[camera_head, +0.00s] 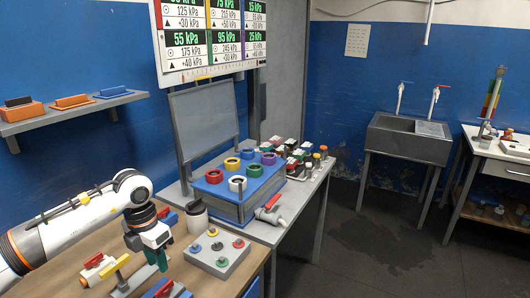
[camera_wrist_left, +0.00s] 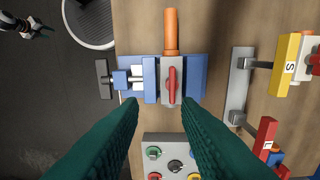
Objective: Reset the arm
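My left gripper (camera_head: 157,260) is over the wooden table at the lower left of the head view, with its green fingers pointing down. In the left wrist view, the two green fingers (camera_wrist_left: 161,108) stand apart with nothing held between them. Beyond their tips is a blue vise (camera_wrist_left: 197,75) with a grey valve block with a red handle (camera_wrist_left: 172,80) in it and an orange pipe (camera_wrist_left: 171,32) above the block. My right gripper is not seen in the head view.
A grey panel with coloured knobs (camera_head: 217,254) sits right of the gripper and shows in the wrist view (camera_wrist_left: 155,139). A blue-topped box (camera_head: 237,182) with coloured rings is on the far table. A sink (camera_head: 408,138) stands across open floor.

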